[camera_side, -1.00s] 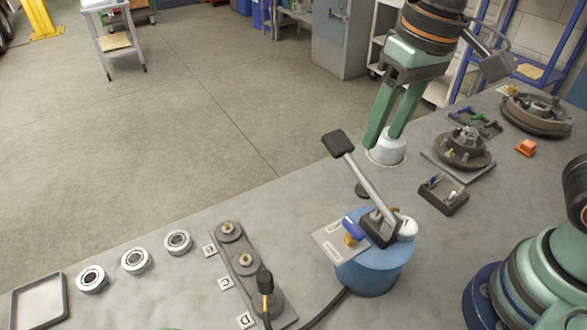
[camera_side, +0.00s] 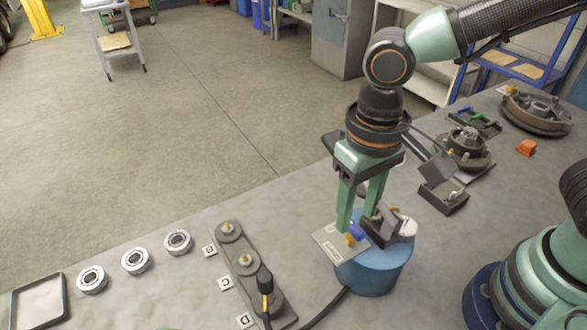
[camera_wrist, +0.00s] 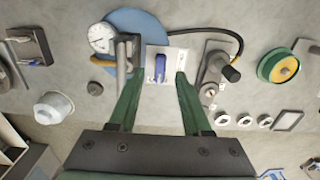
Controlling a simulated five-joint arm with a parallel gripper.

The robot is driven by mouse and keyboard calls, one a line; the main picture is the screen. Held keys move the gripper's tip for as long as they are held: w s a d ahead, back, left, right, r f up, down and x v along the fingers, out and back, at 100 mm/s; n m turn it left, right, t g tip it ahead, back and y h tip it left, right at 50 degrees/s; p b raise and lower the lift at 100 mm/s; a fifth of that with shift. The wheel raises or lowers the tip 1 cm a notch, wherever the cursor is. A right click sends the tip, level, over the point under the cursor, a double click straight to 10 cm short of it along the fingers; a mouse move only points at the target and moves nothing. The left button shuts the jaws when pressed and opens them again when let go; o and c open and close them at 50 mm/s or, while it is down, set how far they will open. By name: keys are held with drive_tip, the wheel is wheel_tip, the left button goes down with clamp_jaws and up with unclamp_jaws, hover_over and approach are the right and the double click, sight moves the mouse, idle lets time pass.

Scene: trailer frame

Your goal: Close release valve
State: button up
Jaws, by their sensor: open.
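The release valve has a blue handle (camera_side: 356,232) on a small brass body (camera_side: 351,240). It sits at a pale plate (camera_side: 328,243) on the blue cylinder (camera_side: 372,276). In the wrist view the blue handle (camera_wrist: 160,68) lies lengthwise over the plate (camera_wrist: 172,53), between my fingers. My gripper (camera_side: 357,218) is open and points down just above the valve; it also shows in the wrist view (camera_wrist: 159,77). One finger is left of the handle, the other right. I cannot tell whether either finger touches it.
A black hose (camera_side: 325,308) runs left to a strip with knobs (camera_side: 246,263). Bench space between is partly clear.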

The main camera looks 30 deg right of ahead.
drive_tip(key=shift+f, duration=1.05)
clamp_jaws()
